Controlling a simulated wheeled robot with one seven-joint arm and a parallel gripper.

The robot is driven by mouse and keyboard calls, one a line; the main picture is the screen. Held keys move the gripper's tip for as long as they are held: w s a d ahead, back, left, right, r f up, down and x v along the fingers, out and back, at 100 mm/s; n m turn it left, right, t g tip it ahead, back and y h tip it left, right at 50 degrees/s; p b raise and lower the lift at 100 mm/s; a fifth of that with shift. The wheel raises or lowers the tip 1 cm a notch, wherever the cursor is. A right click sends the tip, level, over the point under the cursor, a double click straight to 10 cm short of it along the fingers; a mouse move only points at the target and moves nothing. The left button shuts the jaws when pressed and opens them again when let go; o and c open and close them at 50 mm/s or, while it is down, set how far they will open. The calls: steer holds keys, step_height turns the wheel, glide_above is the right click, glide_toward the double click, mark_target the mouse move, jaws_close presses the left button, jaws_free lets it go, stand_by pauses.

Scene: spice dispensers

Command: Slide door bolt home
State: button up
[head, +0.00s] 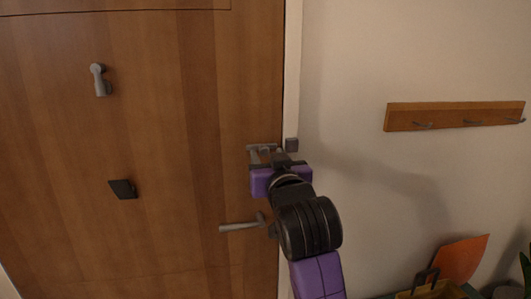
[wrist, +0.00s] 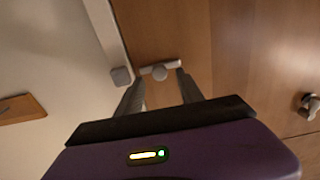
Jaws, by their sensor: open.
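The grey door bolt (head: 262,147) is mounted near the right edge of the brown wooden door (head: 160,150). Its round knob (wrist: 160,73) shows in the wrist view. A small grey keeper block (head: 291,144) sits on the door frame; it also shows in the wrist view (wrist: 121,76). A narrow gap seems to lie between the bolt's end and the keeper. My gripper (head: 266,155) is open at the bolt. In the wrist view its fingers (wrist: 160,82) point at the bolt, one on each side of the knob. I cannot tell whether either touches it.
A grey lever handle (head: 242,225) is below the bolt. A knocker-like grey fitting (head: 101,80) and a dark square plate (head: 123,189) are further left. A wooden hook rail (head: 455,115) hangs on the wall. A crate with an orange sheet (head: 462,260) is at lower right.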

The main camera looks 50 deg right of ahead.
steer(key=shift+x, duration=1.05)
jaws_close()
stand_by(0.7)
